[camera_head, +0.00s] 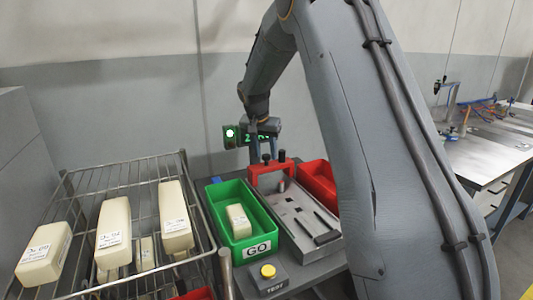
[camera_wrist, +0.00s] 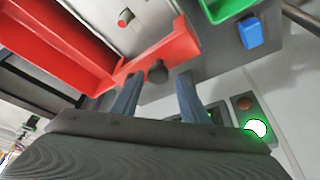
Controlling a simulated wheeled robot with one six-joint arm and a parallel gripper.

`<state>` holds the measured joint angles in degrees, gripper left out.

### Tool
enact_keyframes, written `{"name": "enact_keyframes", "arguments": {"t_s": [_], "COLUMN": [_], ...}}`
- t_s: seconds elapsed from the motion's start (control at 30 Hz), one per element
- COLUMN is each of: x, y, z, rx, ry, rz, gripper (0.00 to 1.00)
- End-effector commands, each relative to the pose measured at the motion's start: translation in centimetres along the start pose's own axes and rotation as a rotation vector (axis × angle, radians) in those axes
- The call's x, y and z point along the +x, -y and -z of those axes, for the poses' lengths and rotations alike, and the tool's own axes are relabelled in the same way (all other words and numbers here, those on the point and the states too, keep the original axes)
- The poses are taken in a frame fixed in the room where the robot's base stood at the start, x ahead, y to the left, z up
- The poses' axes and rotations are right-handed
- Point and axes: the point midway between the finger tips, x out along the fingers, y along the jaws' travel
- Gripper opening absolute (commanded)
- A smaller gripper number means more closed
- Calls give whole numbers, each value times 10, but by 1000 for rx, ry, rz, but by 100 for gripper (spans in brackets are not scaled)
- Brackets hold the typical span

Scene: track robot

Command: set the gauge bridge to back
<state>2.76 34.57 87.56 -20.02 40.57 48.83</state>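The gauge bridge (camera_head: 262,179) is a red frame standing across the far end of a grey slotted fixture plate (camera_head: 305,219). In the wrist view the red bridge (camera_wrist: 172,48) carries a black knob (camera_wrist: 157,72). My gripper (camera_head: 264,158) is over the bridge with its fingers pointing down. In the wrist view its two blue-grey fingers (camera_wrist: 156,84) are apart, on either side of the knob, with gaps visible. I cannot tell how deep the knob sits between them. A small round peg shows at the bridge's front.
A lit green indicator (camera_head: 230,133) is behind. A yellow button (camera_head: 268,271) is in front.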

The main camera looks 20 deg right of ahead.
Motion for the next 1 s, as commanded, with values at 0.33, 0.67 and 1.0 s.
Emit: {"name": "enact_keyframes", "arguments": {"t_s": [0.33, 0.67, 1.0], "x": [-2, -48, -77], "y": [0, 0, -1], "z": [-2, 0, 0], "rx": [0, 2, 2], "ry": [4, 1, 3], "rz": [-2, 0, -2], "gripper": [44, 44, 44]}}
